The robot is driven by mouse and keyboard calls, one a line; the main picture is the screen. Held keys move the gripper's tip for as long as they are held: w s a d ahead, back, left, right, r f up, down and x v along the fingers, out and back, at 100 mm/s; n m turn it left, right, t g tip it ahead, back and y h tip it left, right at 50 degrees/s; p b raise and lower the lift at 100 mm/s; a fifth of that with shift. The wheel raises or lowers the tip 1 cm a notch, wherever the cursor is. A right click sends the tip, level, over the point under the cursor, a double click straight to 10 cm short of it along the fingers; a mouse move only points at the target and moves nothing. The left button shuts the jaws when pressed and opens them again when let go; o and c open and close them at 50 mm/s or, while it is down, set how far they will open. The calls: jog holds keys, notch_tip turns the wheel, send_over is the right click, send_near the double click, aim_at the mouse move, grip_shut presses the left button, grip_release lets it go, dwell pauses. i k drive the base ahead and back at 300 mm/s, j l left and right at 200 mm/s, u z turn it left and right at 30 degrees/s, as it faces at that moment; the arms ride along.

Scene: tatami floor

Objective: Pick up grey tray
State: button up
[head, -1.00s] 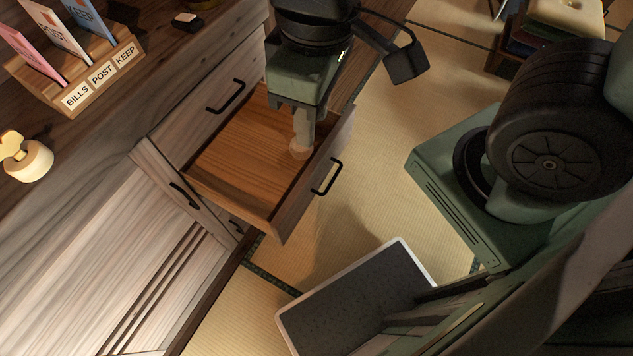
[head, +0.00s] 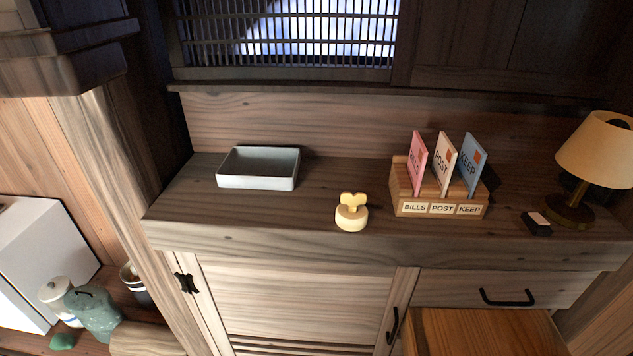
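The grey tray (head: 258,181) sits on the left part of the wooden cabinet top, in the head view. It is a shallow rectangular tray with raised walls and looks empty. It stands upright on the surface, apart from other things. My gripper is not in this view, so its place relative to the tray does not show.
A yellow-cream figure on a round base (head: 351,213) stands right of the tray. A wooden letter holder (head: 437,207) with several cards, a small dark box (head: 536,224) and a lamp (head: 590,160) stand farther right.

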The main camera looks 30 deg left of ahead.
aim_at(248, 167)
jog(key=j+u, duration=0.1)
jog(key=u, duration=0.25)
jog(key=i+u, duration=0.1)
jog(key=u, duration=0.2)
jog(key=j+u, duration=0.1)
jog(key=u, duration=0.25)
jog(key=k+l+u, duration=0.15)
jog(key=u, duration=0.45)
jog(key=i+j+z, duration=0.2)
jog(key=z, duration=0.2)
jog(key=i+j+z, duration=0.15)
jog(key=j+z, duration=0.3)
jog(key=i+j+z, duration=0.1)
jog(key=j+z, duration=0.7)
